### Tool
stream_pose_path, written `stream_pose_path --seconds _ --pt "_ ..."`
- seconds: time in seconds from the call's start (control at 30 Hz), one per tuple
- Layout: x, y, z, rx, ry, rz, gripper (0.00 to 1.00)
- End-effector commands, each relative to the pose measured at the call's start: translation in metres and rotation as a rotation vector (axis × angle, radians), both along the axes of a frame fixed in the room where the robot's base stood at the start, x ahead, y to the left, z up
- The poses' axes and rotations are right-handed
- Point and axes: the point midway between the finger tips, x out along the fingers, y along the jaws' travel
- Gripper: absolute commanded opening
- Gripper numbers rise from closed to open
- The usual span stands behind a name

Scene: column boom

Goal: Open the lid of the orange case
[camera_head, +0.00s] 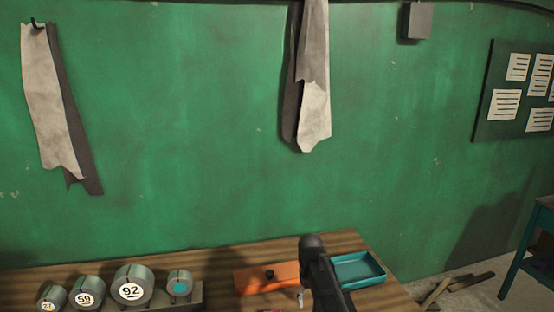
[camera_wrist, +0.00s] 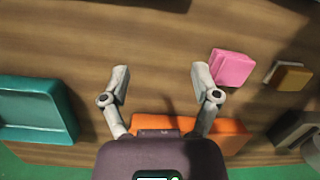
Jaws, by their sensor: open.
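In the wrist view the case (camera_wrist: 226,134) shows behind my gripper's body and right finger. My gripper (camera_wrist: 160,78) is open and empty, its two fingers spread over bare table beside the case. The fingertips are apart from the case. In the head view the fingertips are not clear.
A teal tray (camera_head: 357,268) stands just right of the case. Several round numbered canisters (camera_head: 131,287) stand at the table's left. A pink block (camera_wrist: 232,68) and a tan-brown block (camera_wrist: 289,76) lie on the table. Bare wood (camera_wrist: 160,35) lies ahead of the fingers.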

Motion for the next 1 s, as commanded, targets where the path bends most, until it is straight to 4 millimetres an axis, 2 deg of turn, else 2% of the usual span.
stream_pose_path --seconds 0.03,0.1,0.3,0.4,0.57,1.0 --pt "-0.028 -0.012 -0.001 -0.004 -0.021 -0.052 0.79" --pt "-0.05 -0.025 -0.001 -0.01 -0.053 -0.126 0.79" --pt "-0.104 -0.053 -0.003 -0.021 -0.131 -0.314 0.79" --pt "-0.12 -0.061 -0.003 -0.022 -0.157 -0.379 0.79" --pt "-0.131 -0.068 -0.003 -0.023 -0.178 -0.431 0.79" --pt "-0.131 -0.068 -0.003 -0.023 -0.179 -0.436 0.78"
